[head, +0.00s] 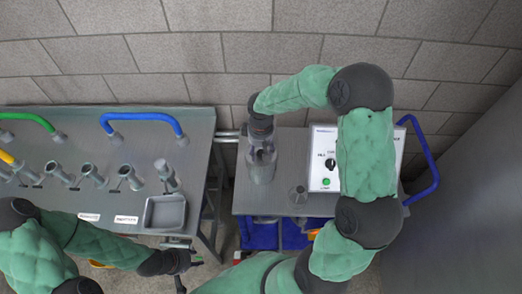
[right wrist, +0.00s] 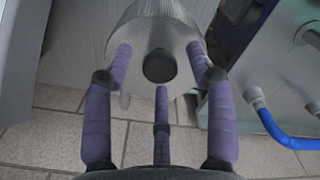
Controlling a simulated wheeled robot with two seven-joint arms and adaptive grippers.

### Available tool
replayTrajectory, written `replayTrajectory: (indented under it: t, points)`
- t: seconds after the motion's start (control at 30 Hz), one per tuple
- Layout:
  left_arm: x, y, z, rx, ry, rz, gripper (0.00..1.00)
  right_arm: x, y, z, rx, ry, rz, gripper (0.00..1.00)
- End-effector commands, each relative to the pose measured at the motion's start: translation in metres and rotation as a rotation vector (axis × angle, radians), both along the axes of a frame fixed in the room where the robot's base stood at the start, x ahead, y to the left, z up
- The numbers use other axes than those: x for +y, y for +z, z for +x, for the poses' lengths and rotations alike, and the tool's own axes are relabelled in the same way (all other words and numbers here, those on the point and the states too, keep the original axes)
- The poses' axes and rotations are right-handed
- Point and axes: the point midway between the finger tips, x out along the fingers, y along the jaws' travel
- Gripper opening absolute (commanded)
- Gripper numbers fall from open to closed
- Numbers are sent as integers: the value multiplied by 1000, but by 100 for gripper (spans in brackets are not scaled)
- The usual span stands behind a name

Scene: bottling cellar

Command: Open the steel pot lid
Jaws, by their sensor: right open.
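The steel pot (head: 262,174) stands near the left end of the grey cart top. My right gripper (head: 262,150) is directly above it, pointing down. In the right wrist view the round steel lid (right wrist: 135,32) shows with its dark knob (right wrist: 159,66). The purple fingers of my right gripper (right wrist: 160,80) are spread around the knob, with gaps between them and it. Whether a finger touches the lid's edge is unclear. My left gripper (head: 188,260) is low in the head view, in front of the left table and away from the pot; its fingers are too small to read.
A white control box (head: 324,160) with a green button stands on the cart, partly behind my right arm. A grey tray (head: 165,213) and several taps are on the left table (head: 60,203). A gap separates table and cart.

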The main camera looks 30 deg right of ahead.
Motion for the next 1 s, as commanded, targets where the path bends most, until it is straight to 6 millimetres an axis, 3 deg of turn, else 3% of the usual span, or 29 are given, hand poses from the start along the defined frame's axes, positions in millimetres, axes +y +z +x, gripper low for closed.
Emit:
replayTrajectory:
  t: [0.1,0.3,0.67,1.0]
  points:
    - [0,0,0,0,0,0,40,0,0,0,0,0,0,53]
    - [0,0,0,0,0,0,40,0,0,0,0,0,0,0]
    - [0,8,0,0,0,0,40,-1,4,2,21,-1,14,0]
    - [0,47,0,0,0,0,40,-9,20,15,168,-3,104,0]
